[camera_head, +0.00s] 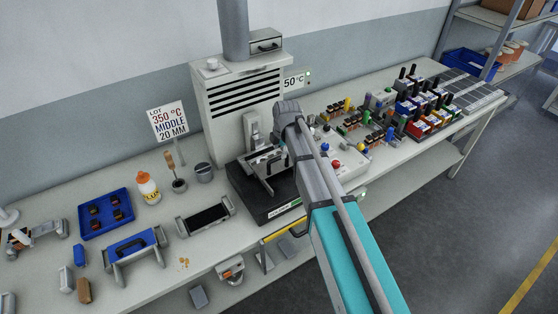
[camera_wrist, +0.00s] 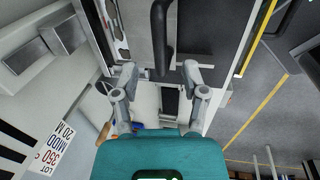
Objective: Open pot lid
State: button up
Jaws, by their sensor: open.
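My gripper (camera_wrist: 160,72) is open, its two grey fingers spread apart in the wrist view. A dark bar-like handle (camera_wrist: 161,35) lies just beyond the gap between the fingertips, with no visible grip on it. In the head view, my gripper (camera_head: 266,157) is over the black-based machine (camera_head: 242,199) in front of the grey vented cabinet, and my arm hides part of it. A small grey pot (camera_head: 204,173) stands left of the machine. I cannot tell which part is the pot lid.
A flux-like pot with brush (camera_head: 179,184), a white bottle (camera_head: 148,188), a blue tray (camera_head: 105,214) and a black-topped holder (camera_head: 205,216) stand on the left bench. A sign (camera_head: 170,122) stands behind. Coloured connectors (camera_head: 425,113) crowd the right. The floor (camera_head: 450,245) is clear.

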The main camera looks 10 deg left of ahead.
aim_at(279, 157)
jog(key=shift+w+a+f+b, duration=0.15)
jog(key=shift+f+b, duration=0.65)
jog(key=shift+f, duration=0.15)
jog(key=shift+w+a+f+b, duration=0.1)
jog(key=shift+w+f+b, duration=0.05)
jog(key=shift+f+b, duration=0.75)
jog(key=shift+c, duration=0.3)
grip_shut()
